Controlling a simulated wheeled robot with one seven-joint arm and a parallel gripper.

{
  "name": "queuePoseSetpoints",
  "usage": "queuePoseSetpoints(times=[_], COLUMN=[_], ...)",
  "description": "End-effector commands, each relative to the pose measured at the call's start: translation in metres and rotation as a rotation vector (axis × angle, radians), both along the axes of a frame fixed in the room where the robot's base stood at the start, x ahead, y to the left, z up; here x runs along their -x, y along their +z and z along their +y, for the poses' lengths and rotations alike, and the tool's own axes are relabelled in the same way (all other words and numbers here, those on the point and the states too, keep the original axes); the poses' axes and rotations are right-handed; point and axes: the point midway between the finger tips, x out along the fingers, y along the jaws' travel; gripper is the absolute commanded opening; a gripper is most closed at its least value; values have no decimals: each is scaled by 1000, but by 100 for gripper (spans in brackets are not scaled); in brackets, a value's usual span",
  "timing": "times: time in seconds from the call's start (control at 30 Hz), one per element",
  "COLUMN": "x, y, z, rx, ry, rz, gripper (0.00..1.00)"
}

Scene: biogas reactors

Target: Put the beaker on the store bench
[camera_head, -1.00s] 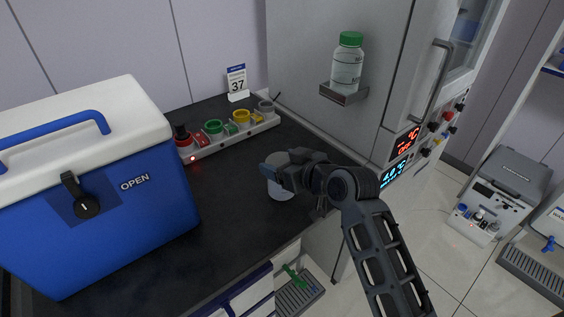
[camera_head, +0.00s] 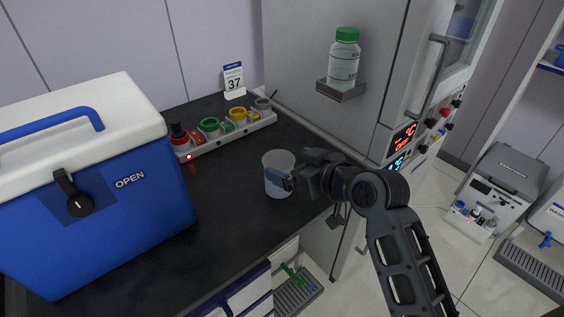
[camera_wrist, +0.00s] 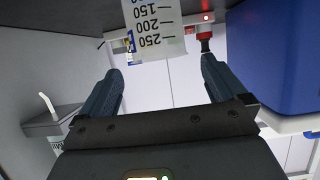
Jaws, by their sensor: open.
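The beaker (camera_head: 279,174) is a clear, whitish cup standing upright on the dark bench top (camera_head: 235,225), near its right side. In the wrist view the beaker (camera_wrist: 155,27) shows its printed scale with 150, 200 and 250, just ahead of the fingers. My gripper (camera_head: 291,182) is at the beaker's right side in the head view. In the wrist view my gripper (camera_wrist: 160,82) has its two fingers wide apart with nothing between them. Whether a finger touches the beaker cannot be told.
A blue cooler box (camera_head: 110,205) with a white lid fills the bench's left. A rack (camera_head: 225,134) with coloured caps and a calendar card (camera_head: 234,80) stand at the back. A grey cabinet (camera_head: 310,60) with a green-capped bottle (camera_head: 344,60) on a small shelf rises behind right.

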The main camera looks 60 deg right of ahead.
Motion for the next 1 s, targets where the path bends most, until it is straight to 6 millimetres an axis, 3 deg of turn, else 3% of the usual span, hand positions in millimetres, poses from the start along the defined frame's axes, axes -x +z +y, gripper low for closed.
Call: queuePoseSetpoints(times=[0.1, 0.3, 0.67, 0.87, 1.0], x=[23, 48, 59, 75, 106], y=[8, 20, 23, 0, -19], z=[7, 14, 19, 55, 96], rx=[0, 0, -3, -30, -36], ry=[-1, -1, 0, -9, -6], rz=[0, 0, 1, 3, -1], gripper=[98, 98, 98, 98, 98])
